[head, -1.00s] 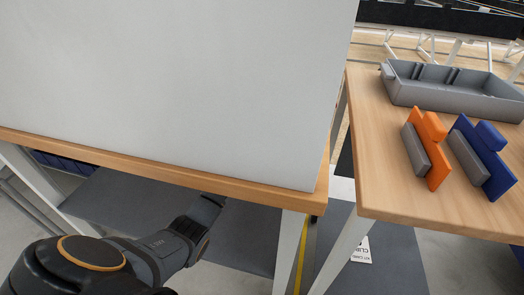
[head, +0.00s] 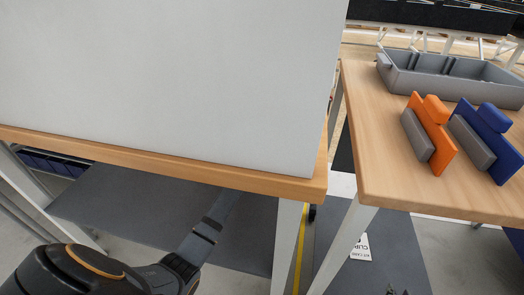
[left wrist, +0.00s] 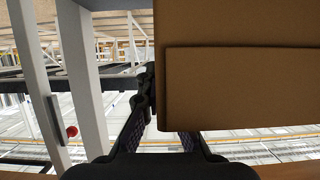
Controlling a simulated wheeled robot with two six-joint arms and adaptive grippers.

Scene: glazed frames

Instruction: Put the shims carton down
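The brown shims carton (left wrist: 240,85) fills the upper right of the left wrist view, very close to the camera. My left gripper (left wrist: 165,105) is at its lower left. One dark finger lies along the carton's left edge; the carton hides the other finger's tip. The gripper appears shut on the carton. In the head view my left arm reaches up from the lower left to the bench's front edge. Its gripper and the carton cannot be made out there. My right gripper is not in view.
A large pale panel (head: 170,80) stands on the left wooden bench (head: 260,184), above a grey lower shelf (head: 130,205). The right table (head: 380,150) bears a grey tray (head: 455,85), an orange holder (head: 432,135) and a blue holder (head: 490,140). Its left front is clear.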

